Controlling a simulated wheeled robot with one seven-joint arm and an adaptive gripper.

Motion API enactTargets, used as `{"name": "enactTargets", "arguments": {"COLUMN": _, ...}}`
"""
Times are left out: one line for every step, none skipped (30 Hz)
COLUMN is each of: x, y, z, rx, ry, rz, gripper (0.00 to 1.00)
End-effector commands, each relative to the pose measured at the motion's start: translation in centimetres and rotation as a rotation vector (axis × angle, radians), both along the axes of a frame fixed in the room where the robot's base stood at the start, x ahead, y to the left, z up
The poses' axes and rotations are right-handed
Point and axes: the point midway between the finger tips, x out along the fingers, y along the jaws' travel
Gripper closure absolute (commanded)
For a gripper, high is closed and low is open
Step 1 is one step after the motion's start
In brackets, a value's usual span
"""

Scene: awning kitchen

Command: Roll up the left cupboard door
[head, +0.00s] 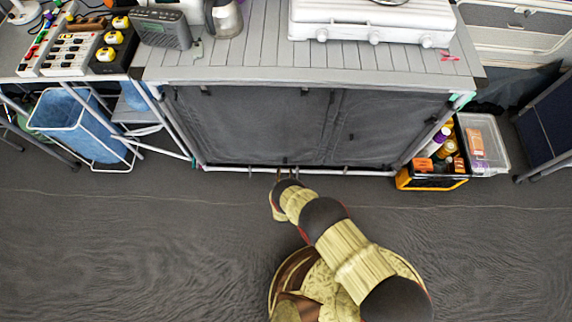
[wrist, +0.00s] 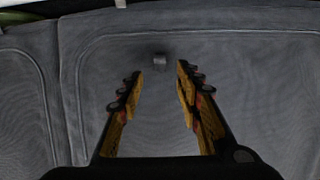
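The cupboard's left door (head: 250,125) is a dark grey fabric panel that hangs closed under the slatted counter. My gripper (head: 287,172) is low in front of it, near the white bottom rail; its fingers are small in the head view. In the wrist view my gripper (wrist: 159,71) is open, its two fingers apart. A small grey tab (wrist: 160,61) on the fabric (wrist: 240,80) shows between and just beyond the fingertips. Nothing is held. Whether the fingertips touch the fabric cannot be told.
The right door (head: 390,130) hangs closed beside a vertical seam. A black and orange crate (head: 432,182) with bottles stands at the cupboard's right. A blue bin (head: 75,120) stands at the left. A white stove (head: 370,25) is on the counter. The floor in front is clear.

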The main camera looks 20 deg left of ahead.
Motion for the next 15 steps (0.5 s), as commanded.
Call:
{"name": "enactTargets", "arguments": {"x": 0.7, "y": 0.1, "z": -0.5, "rx": 0.002, "ry": -0.002, "rz": -0.002, "gripper": 0.65}}
{"name": "enactTargets", "arguments": {"x": 1.1, "y": 0.2, "z": -0.7, "rx": 0.002, "ry": -0.001, "rz": -0.002, "gripper": 0.65}}
{"name": "enactTargets", "arguments": {"x": 1.7, "y": 0.3, "z": -1.0, "rx": 0.001, "ry": 0.000, "rz": -0.003, "gripper": 0.65}}
{"name": "enactTargets", "arguments": {"x": 2.1, "y": 0.4, "z": -1.2, "rx": 0.002, "ry": 0.000, "rz": -0.003, "gripper": 0.65}}
{"name": "enactTargets", "arguments": {"x": 2.5, "y": 0.5, "z": -1.4, "rx": 0.002, "ry": 0.000, "rz": -0.003, "gripper": 0.65}}
{"name": "enactTargets", "arguments": {"x": 3.0, "y": 0.6, "z": -1.7, "rx": 0.001, "ry": 0.001, "rz": -0.003, "gripper": 0.65}}
{"name": "enactTargets", "arguments": {"x": 3.4, "y": 0.7, "z": -1.9, "rx": 0.000, "ry": 0.002, "rz": -0.001, "gripper": 0.65}}
{"name": "enactTargets", "arguments": {"x": 3.9, "y": 0.8, "z": -2.0, "rx": 0.000, "ry": 0.001, "rz": -0.001, "gripper": 0.65}}
{"name": "enactTargets", "arguments": {"x": 4.3, "y": 0.9, "z": -2.2, "rx": 0.001, "ry": 0.001, "rz": -0.002, "gripper": 0.65}}
{"name": "enactTargets", "arguments": {"x": 4.6, "y": 1.0, "z": -2.4, "rx": 0.001, "ry": 0.002, "rz": -0.002, "gripper": 0.65}}
{"name": "enactTargets", "arguments": {"x": 4.9, "y": 1.1, "z": -2.5, "rx": 0.000, "ry": 0.003, "rz": -0.001, "gripper": 0.65}}
{"name": "enactTargets", "arguments": {"x": 5.2, "y": 1.2, "z": -2.6, "rx": 0.000, "ry": 0.003, "rz": 0.000, "gripper": 0.65}}
{"name": "enactTargets", "arguments": {"x": 5.4, "y": 1.3, "z": -2.6, "rx": 0.000, "ry": 0.003, "rz": 0.000, "gripper": 0.65}}
{"name": "enactTargets", "arguments": {"x": 5.6, "y": 1.3, "z": -2.7, "rx": 0.000, "ry": 0.002, "rz": 0.000, "gripper": 0.65}}
{"name": "enactTargets", "arguments": {"x": 5.8, "y": 1.3, "z": -2.7, "rx": -0.001, "ry": 0.003, "rz": 0.000, "gripper": 0.65}}
